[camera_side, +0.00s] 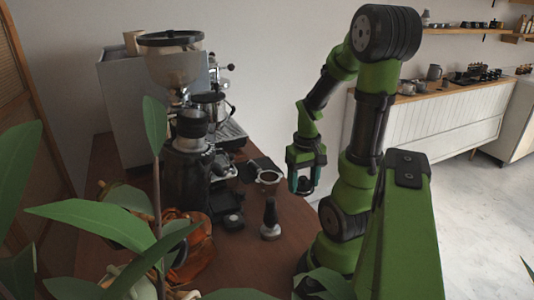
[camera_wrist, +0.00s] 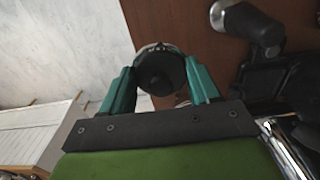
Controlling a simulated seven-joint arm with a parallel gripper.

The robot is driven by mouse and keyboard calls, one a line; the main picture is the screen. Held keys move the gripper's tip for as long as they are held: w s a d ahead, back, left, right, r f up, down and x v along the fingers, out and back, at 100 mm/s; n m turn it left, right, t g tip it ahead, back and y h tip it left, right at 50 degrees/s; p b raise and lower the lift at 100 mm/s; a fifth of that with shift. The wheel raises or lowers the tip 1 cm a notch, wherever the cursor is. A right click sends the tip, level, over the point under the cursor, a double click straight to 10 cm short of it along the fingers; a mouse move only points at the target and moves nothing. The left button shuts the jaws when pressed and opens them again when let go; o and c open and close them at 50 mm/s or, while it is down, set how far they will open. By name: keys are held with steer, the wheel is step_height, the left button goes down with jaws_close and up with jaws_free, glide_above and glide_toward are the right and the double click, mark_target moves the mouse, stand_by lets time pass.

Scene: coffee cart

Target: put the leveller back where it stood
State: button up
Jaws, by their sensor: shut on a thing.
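My gripper (camera_side: 305,180) is shut on the leveller (camera_wrist: 160,72), a dark round piece with a silver rim, between its teal fingers in the wrist view. In the side view the leveller (camera_side: 304,186) shows as a small dark shape low between the fingers, at the counter's right edge. I cannot tell from the side view how far it is above the counter. Its underside is hidden.
A tamper (camera_side: 270,222) with a dark handle stands on the brown counter (camera_side: 262,262). A portafilter (camera_side: 268,176) lies behind it. The grinder (camera_side: 186,150) and espresso machine stand left. A leafy plant (camera_side: 120,225) covers the front left.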

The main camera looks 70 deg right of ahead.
mark_target(304, 178)
step_height(304, 178, down, 8)
steer(key=shift+f, duration=0.1)
stand_by(0.4)
steer(key=o, duration=1.2)
steer(key=shift+f, duration=0.1)
steer(key=shift+c, duration=0.2)
step_height(304, 178, up, 12)
steer(key=w+a+r+n+t, duration=0.25)
steer(key=w+a+r, duration=0.25)
steer(key=w+a, duration=0.4)
steer(key=w+a+r+n+t+y, duration=0.1)
steer(key=a+r+t, duration=0.1)
steer(key=a, duration=0.5)
steer(key=w+a+r+n+t+y, duration=0.1)
steer(key=a+r+t, duration=0.1)
steer(key=a+r, duration=0.2)
steer(key=a, duration=0.3)
steer(key=shift+a+r+t, duration=0.15)
steer(key=shift+a+t, duration=0.1)
steer(key=shift+t, duration=0.1)
